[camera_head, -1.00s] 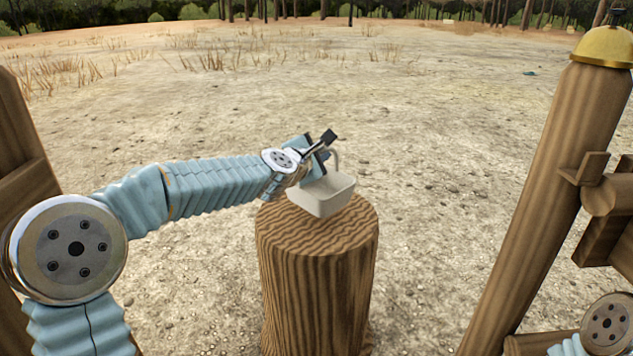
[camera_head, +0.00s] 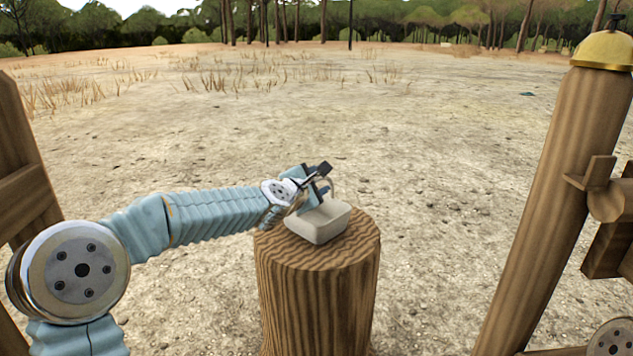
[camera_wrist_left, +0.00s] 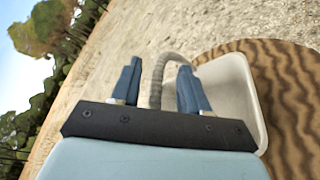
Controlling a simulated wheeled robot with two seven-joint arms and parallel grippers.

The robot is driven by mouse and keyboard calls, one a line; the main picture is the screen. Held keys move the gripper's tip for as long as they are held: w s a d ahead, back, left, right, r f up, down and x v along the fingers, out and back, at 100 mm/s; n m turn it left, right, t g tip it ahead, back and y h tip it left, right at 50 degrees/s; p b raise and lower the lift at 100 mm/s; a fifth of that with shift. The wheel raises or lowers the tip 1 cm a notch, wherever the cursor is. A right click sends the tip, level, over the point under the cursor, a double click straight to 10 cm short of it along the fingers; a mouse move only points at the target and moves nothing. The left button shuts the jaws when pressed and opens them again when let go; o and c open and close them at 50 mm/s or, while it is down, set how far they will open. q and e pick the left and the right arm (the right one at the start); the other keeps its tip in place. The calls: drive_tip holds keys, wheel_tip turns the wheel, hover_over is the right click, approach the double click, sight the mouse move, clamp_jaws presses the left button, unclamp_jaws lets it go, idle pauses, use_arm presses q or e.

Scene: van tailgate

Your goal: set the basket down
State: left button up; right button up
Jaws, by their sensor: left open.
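The pale grey basket (camera_head: 322,224) sits upright on top of the wooden stump (camera_head: 318,290), towards its back edge. My left gripper (camera_head: 322,178) is at the basket's handle, just above and left of the basket body. In the left wrist view the two blue fingers (camera_wrist_left: 160,88) stand apart, and the curved handle (camera_wrist_left: 156,72) passes between them with gaps beside it. The basket (camera_wrist_left: 237,95) also shows there, against the stump top (camera_wrist_left: 285,75). My right gripper is out of view.
A wooden post (camera_head: 555,190) with a brass bell (camera_head: 604,50) on top stands at the right. Another wooden structure (camera_head: 25,170) is at the left edge. Open sandy ground surrounds the stump.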

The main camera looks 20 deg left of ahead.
use_arm(q)
drive_tip(key=b+v, duration=0.3)
drive_tip(key=v, duration=0.9)
